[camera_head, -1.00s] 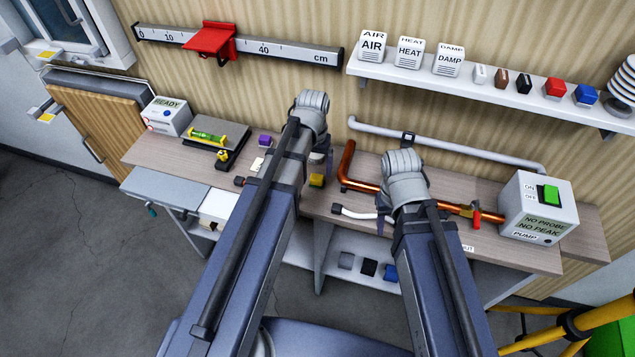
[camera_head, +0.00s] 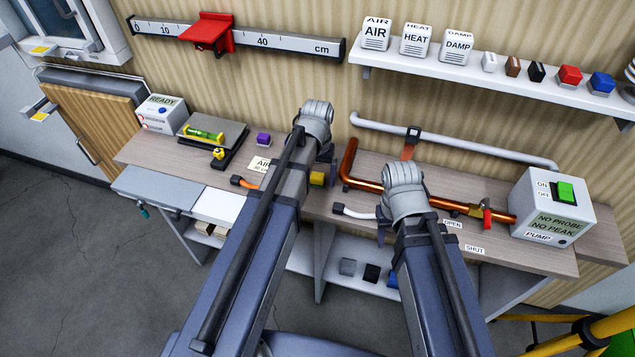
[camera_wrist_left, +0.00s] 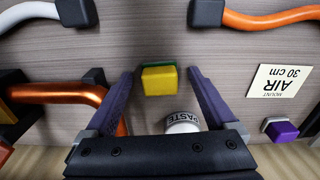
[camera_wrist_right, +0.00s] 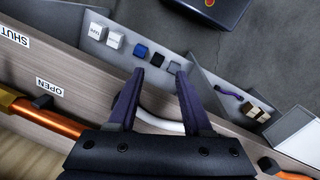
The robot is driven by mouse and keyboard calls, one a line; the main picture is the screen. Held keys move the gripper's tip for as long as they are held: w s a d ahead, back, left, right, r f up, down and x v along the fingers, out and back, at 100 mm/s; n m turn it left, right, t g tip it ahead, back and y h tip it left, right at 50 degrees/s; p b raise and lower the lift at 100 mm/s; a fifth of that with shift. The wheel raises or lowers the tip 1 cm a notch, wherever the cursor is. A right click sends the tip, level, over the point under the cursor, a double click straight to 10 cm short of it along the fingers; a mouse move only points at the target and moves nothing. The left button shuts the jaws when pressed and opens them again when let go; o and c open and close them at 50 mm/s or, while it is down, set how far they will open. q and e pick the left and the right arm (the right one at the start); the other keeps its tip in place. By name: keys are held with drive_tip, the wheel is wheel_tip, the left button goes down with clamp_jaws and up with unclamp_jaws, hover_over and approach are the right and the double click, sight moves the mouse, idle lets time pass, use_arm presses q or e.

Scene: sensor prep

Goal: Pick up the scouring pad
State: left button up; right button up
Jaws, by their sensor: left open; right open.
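The scouring pad looks to be the small yellow block with a green layer (camera_wrist_left: 159,80), lying on the wood-grain bench top. It also shows in the head view as a yellow patch (camera_head: 317,179) beside my left wrist, partly hidden. My left gripper (camera_wrist_left: 160,73) is open above the bench, with the pad in line with the gap between its fingertips; I cannot tell how high the tips are. My right gripper (camera_wrist_right: 156,71) is open and empty over the bench's front edge, with a white hose behind its fingers.
A white PASTE pot (camera_wrist_left: 183,123) stands close to the pad, by the left gripper's right finger. A copper pipe (camera_wrist_left: 55,92) and an orange hose (camera_wrist_left: 255,22) flank it. A purple block (camera_wrist_left: 281,130) and an AIR card (camera_wrist_left: 280,82) lie to the right. A pump box (camera_head: 553,208) stands at the bench's right.

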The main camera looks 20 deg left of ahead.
sight(318, 176)
use_arm(q)
drive_tip(key=shift+c, duration=0.2)
clamp_jaws()
idle(0.4)
drive_tip(key=shift+r, duration=0.15)
wheel_tip(318, 176, up, 10)
drive_tip(key=p, duration=1)
